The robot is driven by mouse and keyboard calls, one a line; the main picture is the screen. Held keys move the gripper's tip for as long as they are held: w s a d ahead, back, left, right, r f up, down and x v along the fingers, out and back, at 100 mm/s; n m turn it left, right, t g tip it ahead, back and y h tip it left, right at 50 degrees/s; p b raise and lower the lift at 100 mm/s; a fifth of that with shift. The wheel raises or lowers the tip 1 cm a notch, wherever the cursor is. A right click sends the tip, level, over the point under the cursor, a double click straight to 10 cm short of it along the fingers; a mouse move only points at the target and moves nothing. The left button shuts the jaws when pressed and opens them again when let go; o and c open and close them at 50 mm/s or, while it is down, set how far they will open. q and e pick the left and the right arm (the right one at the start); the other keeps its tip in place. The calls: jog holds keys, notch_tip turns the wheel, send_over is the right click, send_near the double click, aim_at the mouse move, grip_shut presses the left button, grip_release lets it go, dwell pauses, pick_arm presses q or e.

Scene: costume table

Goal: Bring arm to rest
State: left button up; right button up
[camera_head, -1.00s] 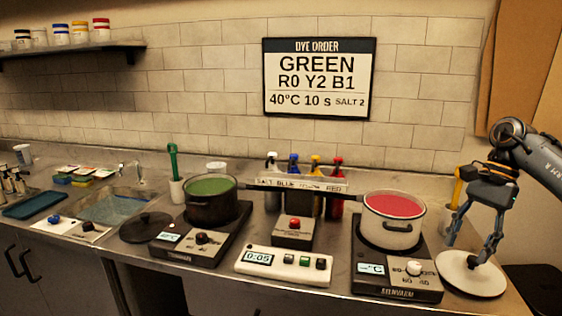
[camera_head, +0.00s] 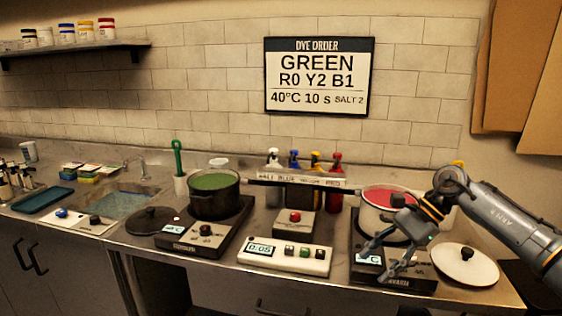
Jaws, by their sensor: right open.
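My right gripper (camera_head: 376,262) is open and empty. It hangs in front of the right hot plate (camera_head: 418,286), low over its front controls. My right arm (camera_head: 500,222) comes in from the right edge and hides part of the white pot (camera_head: 374,220), which holds red liquid. My left gripper is not in view.
A white lid (camera_head: 466,268) lies at the counter's right end. A dark pot (camera_head: 213,205) with green liquid stands on the left hot plate (camera_head: 205,238). A timer box (camera_head: 285,257) reads 0:05. Dye bottles (camera_head: 335,185) stand behind. A dark lid (camera_head: 152,220) lies left.

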jog(key=s+a+m+t+y, duration=0.2)
jog(key=a+m+t+y, duration=0.65)
jog(key=a, duration=1.45)
jog(key=s+d+f+n+t+h, duration=0.2)
jog(key=d+f+n+t+h, duration=0.35)
jog(key=n, duration=1.15)
jog(key=s+d+f+n+t+h, duration=0.25)
jog(key=d+f+n+h, duration=0.55)
jog(key=n, duration=0.9)
jog(key=s+d+f+m+g+h, duration=0.1)
jog(key=s+d+f+m+g, duration=0.25)
jog(key=s, duration=0.55)
jog(key=s+d+f+m+g+h, duration=0.1)
jog(key=s+d+f+m+g, duration=0.3)
jog(key=s, duration=0.5)
jog(key=s+d+f+m+g+h, duration=0.15)
jog(key=s+f+m+g, duration=0.35)
jog(key=s, duration=0.5)
notch_tip(320, 180, down, 27)
jog(key=s+n+g, duration=0.1)
jog(key=n, duration=0.1)
jog(key=s+d+f+g, duration=0.1)
jog(key=s+d+f, duration=0.2)
jog(key=s+f, duration=1.2)
jog(key=shift+s+y+p, duration=0.35)
jog(key=shift+s, duration=0.35)
